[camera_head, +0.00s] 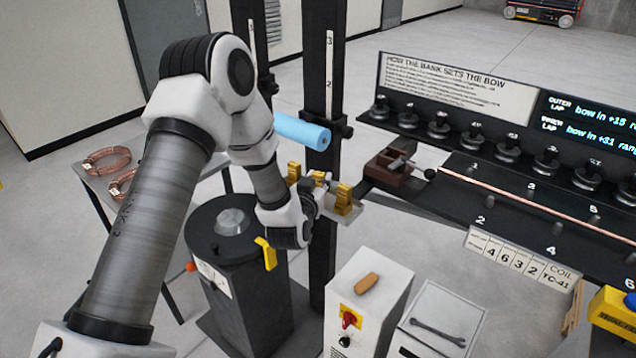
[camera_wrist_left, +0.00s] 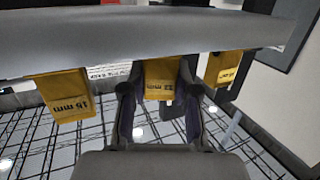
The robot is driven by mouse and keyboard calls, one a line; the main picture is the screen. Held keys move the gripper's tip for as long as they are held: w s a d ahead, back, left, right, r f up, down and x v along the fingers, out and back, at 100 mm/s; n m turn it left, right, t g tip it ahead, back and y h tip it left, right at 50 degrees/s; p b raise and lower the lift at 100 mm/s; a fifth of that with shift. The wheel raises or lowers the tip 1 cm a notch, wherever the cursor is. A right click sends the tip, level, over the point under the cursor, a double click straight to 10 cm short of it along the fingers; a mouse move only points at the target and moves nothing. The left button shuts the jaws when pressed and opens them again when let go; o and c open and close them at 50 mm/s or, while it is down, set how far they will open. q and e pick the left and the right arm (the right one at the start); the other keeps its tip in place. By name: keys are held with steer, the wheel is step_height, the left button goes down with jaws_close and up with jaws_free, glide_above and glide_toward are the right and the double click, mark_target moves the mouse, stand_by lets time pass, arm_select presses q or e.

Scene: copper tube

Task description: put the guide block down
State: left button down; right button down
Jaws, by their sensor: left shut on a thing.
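Three brass-coloured guide blocks stand in a row at a pale shelf (camera_head: 351,213): a left one (camera_head: 293,173), a middle one (camera_head: 318,177) and a right one (camera_head: 344,194). The left wrist view shows the middle block (camera_wrist_left: 162,78), marked 22 mm, between my fingers, a 15 mm block (camera_wrist_left: 62,94) and another block (camera_wrist_left: 223,68) beside it. My left gripper (camera_head: 313,195) is shut on the middle block; it also shows in the left wrist view (camera_wrist_left: 160,105). The block's base meets the shelf edge in view; I cannot tell whether it bears on it. My right gripper is out of view.
A dark post (camera_head: 331,80) with a blue roller (camera_head: 301,131) stands just behind the blocks. A bench (camera_head: 520,190) with a copper tube lies to the right. A black drum stand (camera_head: 240,300) and a white switch box (camera_head: 370,290) stand below.

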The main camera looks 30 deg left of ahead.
arm_select(q)
steer(key=shift+f, duration=0.1)
steer(key=c, duration=0.9)
jaws_free()
steer(key=shift+s, duration=0.1)
steer(key=shift+o, duration=0.2)
